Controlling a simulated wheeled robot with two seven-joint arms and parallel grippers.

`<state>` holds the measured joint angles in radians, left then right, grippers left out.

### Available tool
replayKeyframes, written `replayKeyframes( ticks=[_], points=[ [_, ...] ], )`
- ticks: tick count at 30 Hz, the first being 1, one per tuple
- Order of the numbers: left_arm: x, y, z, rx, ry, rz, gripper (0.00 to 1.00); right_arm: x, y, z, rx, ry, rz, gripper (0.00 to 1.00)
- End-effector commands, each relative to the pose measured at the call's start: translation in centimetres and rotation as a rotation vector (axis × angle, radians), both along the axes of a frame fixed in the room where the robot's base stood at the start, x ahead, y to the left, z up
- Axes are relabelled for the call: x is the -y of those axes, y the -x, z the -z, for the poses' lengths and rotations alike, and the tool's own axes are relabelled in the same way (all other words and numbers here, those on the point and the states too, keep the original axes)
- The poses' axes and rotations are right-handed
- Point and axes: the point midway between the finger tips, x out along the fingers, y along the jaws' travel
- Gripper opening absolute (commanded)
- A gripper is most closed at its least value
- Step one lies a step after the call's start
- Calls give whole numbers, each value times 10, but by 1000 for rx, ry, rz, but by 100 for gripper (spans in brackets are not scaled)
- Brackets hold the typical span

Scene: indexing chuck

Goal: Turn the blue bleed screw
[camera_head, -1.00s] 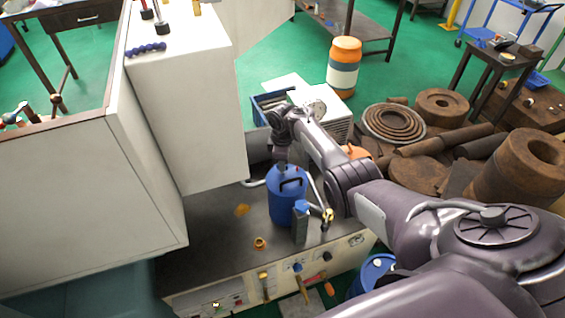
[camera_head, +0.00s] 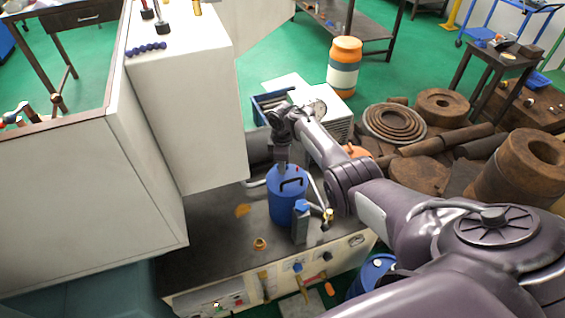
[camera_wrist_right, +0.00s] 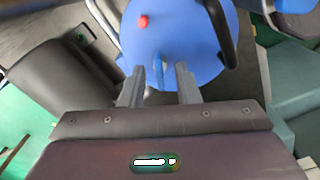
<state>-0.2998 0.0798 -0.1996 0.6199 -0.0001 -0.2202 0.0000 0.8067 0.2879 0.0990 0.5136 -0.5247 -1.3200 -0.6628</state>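A blue tank (camera_head: 287,205) with a black handle stands on the dark bench top. Its blue lid (camera_wrist_right: 190,30) with a red knob (camera_wrist_right: 143,21) shows in the wrist view. A small blue stub (camera_wrist_right: 157,62), which looks like the bleed screw, shows on the lid between my right fingertips. My right gripper (camera_head: 283,166) points down at the far part of the lid. In the wrist view the right gripper (camera_wrist_right: 159,80) has its two fingers apart, on either side of the stub. I cannot tell whether they touch it. My left gripper is not in view.
A grey block with a blue top (camera_head: 301,209) and a brass fitting (camera_head: 328,214) stand close beside the tank. A tall white cabinet (camera_head: 190,110) is to the left. The bench top (camera_head: 215,245) is mostly clear at front left. Rusty metal parts (camera_head: 430,150) lie at right.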

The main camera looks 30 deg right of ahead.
Motion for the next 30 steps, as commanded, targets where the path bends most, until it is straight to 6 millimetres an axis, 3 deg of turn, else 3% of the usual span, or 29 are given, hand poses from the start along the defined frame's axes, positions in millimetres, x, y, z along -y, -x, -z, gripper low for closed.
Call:
replayKeyframes(
  ticks=[5, 18, 30],
  points=[
    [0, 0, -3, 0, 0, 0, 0, 0, -1, -8, 2, -1, 0, 29],
    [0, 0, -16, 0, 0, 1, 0, -1, -1, -72, 1, -2, 0, 29],
    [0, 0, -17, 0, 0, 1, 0, 0, 0, -78, 0, 0, -1, 29]
  ],
)
